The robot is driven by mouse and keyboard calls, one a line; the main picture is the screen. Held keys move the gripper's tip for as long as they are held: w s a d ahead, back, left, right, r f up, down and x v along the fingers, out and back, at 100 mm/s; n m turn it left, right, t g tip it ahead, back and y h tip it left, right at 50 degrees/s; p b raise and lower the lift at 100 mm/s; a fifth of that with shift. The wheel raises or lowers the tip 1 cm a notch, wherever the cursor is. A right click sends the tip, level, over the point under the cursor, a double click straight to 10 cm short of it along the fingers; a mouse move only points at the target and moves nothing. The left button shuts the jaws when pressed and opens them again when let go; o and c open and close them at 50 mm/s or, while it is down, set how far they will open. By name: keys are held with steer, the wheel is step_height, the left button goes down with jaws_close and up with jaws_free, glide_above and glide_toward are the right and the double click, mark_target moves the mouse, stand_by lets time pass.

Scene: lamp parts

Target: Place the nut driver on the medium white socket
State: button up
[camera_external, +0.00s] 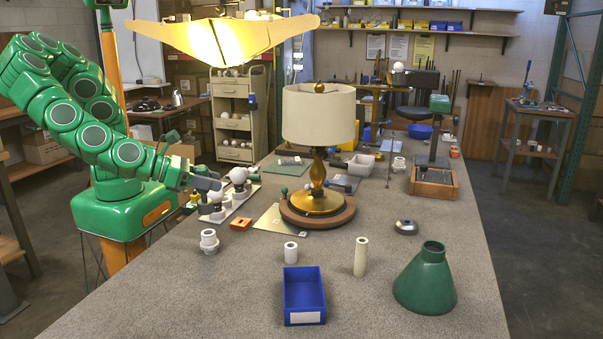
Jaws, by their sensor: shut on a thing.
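My gripper (211,184) is at the left edge of the table, low beside a white board with bulbs and white fittings. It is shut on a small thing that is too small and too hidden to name. I cannot make out the nut driver for certain. Three white socket-like pieces stand upright on the near table: a stepped one (209,241) at left, a short cylinder (291,252) in the middle, and a tall thin one (361,256) at right. My gripper is behind and apart from all three. I cannot tell which is the medium socket.
A lamp with a white shade (318,115) stands mid-table on a round wooden base (318,213). A blue bin (304,295) and a green cone shade (425,280) stand in front. An orange block (241,224) lies near the board.

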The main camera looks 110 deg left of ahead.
mark_target(201, 200)
steer(key=shift+s+r+n+y, duration=0.15)
steer(key=shift+r+n+y, duration=0.15)
steer(key=shift+r, duration=0.1)
steer(key=shift+s+a+r+n+g+y, duration=0.25)
steer(key=shift+a+r+n+g+y, duration=0.2)
steer(key=shift+n+g, duration=0.2)
steer(key=shift+f, duration=3.85)
steer(key=shift+f, duration=0.35)
steer(key=o, duration=1.1)
